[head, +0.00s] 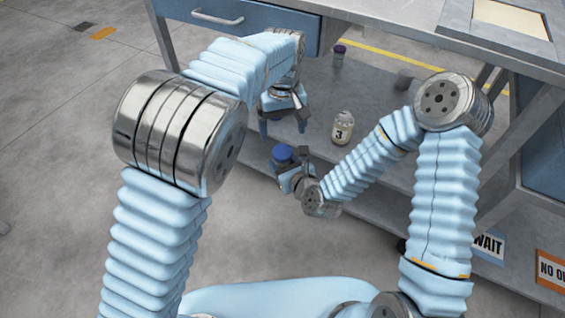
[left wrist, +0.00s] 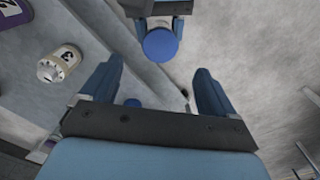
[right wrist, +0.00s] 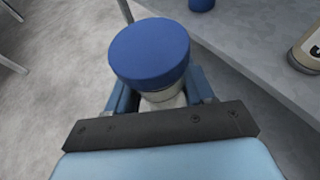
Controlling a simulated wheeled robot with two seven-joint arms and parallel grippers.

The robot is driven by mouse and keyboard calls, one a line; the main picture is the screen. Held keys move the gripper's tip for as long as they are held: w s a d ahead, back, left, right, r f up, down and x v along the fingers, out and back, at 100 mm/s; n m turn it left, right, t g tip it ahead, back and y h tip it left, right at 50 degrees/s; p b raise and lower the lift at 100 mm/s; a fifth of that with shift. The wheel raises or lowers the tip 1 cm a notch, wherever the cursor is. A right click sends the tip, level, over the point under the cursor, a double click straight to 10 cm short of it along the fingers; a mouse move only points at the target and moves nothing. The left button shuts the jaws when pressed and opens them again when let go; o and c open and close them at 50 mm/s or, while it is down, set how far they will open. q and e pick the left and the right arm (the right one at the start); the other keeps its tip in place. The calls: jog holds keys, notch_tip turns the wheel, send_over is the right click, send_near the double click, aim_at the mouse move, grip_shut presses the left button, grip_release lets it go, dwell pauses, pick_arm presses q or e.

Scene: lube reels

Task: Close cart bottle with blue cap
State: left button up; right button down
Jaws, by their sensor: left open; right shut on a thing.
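A blue cap (head: 283,153) sits on top of a pale bottle held by my right gripper (head: 293,175). The right wrist view shows the wide blue cap (right wrist: 150,53) and the pale bottle body (right wrist: 163,95) between the fingers. Whether the cap is seated tight, I cannot tell. My left gripper (head: 283,126) is open and empty, pointing down, a little behind and above the cap in the head view. The left wrist view shows the cap (left wrist: 161,45) beyond its spread fingers.
A cream bottle labelled 3 (head: 343,128) stands on the cart's lower shelf (head: 365,125). A dark-capped jar (head: 339,56) and a grey object (head: 403,80) stand farther back. The cart's blue drawer (head: 235,20) and tabletop overhang the shelf. Open floor lies to the left.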

aim_at(282, 151)
pick_arm(q)
jog(key=shift+r, duration=0.1)
dwell(0.3)
notch_tip(282, 151, down, 8)
dwell(0.5)
jog(key=c, duration=1.2)
jog(key=o, duration=1.2)
notch_tip(282, 151, up, 12)
jog(key=shift+r, duration=0.1)
